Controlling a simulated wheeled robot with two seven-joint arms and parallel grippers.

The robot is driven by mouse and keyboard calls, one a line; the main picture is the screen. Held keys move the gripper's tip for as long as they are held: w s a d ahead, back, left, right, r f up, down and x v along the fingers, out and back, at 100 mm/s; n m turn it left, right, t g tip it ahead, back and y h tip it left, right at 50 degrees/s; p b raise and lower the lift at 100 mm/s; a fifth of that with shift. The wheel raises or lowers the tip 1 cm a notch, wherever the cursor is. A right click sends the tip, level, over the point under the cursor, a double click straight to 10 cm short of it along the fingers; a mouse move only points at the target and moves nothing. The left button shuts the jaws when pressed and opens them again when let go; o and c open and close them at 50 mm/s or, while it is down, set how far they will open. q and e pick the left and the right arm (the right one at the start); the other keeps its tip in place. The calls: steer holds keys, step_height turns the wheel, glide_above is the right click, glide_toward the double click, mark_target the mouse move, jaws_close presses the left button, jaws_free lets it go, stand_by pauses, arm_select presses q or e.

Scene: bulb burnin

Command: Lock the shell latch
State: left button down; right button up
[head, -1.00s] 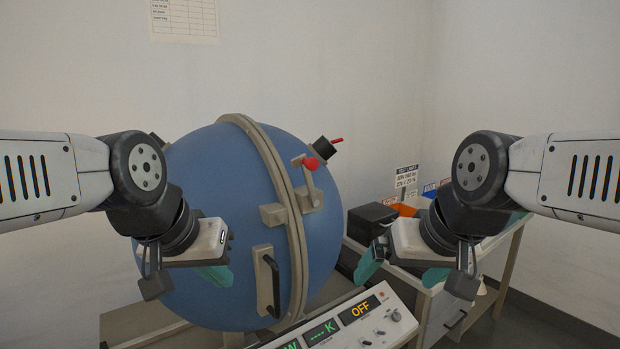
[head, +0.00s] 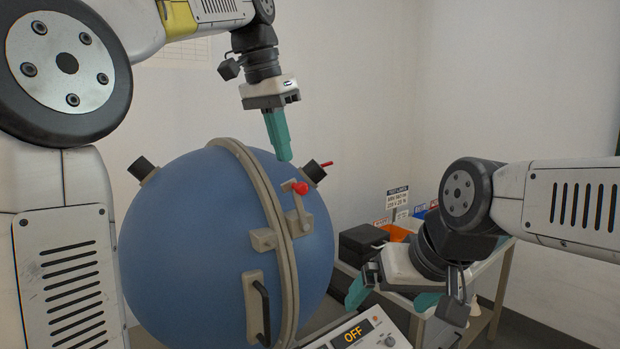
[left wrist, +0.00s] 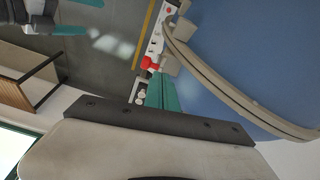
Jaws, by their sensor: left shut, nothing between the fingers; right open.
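The shell is a big blue sphere (head: 180,240) with a beige seam band. Its latch (head: 298,212) sits on the band at the upper right, a beige lever standing up with a red knob (head: 301,188) on top. The red knob also shows in the left wrist view (left wrist: 149,63), close to the fingertips. My left gripper (head: 284,156) points down with its teal fingers shut and empty, a little above and behind the knob in the head view, apart from it as far as I can tell. My right gripper (head: 392,296) is open and empty, right of the sphere.
A beige handle plate with a dark handle (head: 262,308) is on the sphere's front. Dark cylinders (head: 315,172) stick out of the shell, one with a red pin. A control panel reading OFF (head: 352,334) is below. A black box (head: 362,243) and bins stand on a bench behind my right gripper.

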arm_select(q)
steer(key=w+d+r+m+g, duration=0.1)
steer(key=d+r+m, duration=0.2)
steer(key=d, duration=0.5)
steer(key=shift+w+m+y, duration=0.25)
steer(key=shift+m+y, duration=0.05)
steer(key=shift+y, duration=0.1)
step_height(320, 180, down, 9)
steer(key=s+a, duration=0.1)
steer(key=a, duration=0.1)
steer(key=shift+s+g, duration=0.15)
steer(key=shift+g, duration=0.15)
steer(key=shift+a, duration=0.1)
